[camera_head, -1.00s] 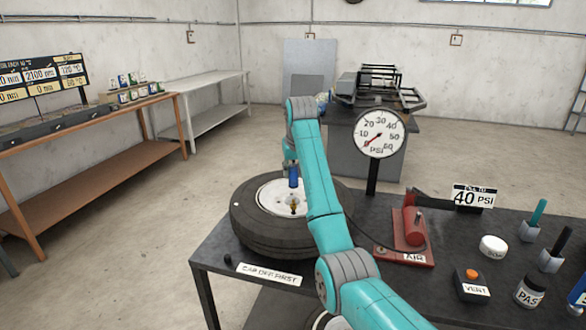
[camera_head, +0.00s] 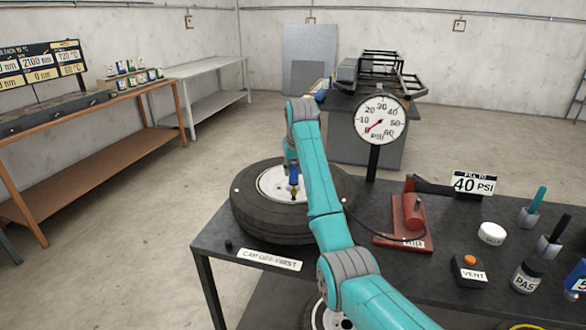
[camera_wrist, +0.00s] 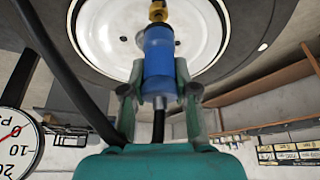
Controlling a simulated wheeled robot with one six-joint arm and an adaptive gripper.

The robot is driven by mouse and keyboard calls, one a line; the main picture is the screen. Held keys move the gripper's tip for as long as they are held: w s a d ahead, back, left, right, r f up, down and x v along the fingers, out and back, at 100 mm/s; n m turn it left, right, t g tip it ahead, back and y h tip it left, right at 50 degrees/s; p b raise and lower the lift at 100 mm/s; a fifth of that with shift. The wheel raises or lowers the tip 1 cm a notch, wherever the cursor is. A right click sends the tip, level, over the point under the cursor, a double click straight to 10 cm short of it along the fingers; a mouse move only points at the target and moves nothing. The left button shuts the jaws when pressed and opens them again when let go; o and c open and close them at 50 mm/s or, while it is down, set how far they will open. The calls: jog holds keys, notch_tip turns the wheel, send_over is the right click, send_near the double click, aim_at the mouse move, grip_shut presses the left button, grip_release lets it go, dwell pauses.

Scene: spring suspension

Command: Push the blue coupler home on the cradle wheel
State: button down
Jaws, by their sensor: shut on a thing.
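My gripper (camera_wrist: 159,78) is shut on the blue coupler (camera_wrist: 160,52), with a finger on each side of it; a black hose leaves its rear. The coupler also shows in the head view (camera_head: 294,173), held above the pale hub of the cradle wheel (camera_head: 262,222). The brass valve stem (camera_wrist: 158,11) is in line with the coupler's front end and appears to meet it. It also shows just below the coupler in the head view (camera_head: 294,191). How far the coupler sits over the stem cannot be told.
The gauge (camera_head: 381,120) stands behind the wheel, its red needle near the low end. A red inflator (camera_head: 407,220), the VENT box (camera_head: 470,273) and several jars stand to the right. A small black cap (camera_head: 229,244) lies near the CAP OFF FIRST label (camera_head: 269,260).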

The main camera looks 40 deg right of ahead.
aim_at(293, 162)
jog(key=shift+f, duration=1.2)
jog(key=c, duration=0.8)
grip_release()
jog(key=shift+r, duration=3.55)
jog(key=shift+s, duration=0.1)
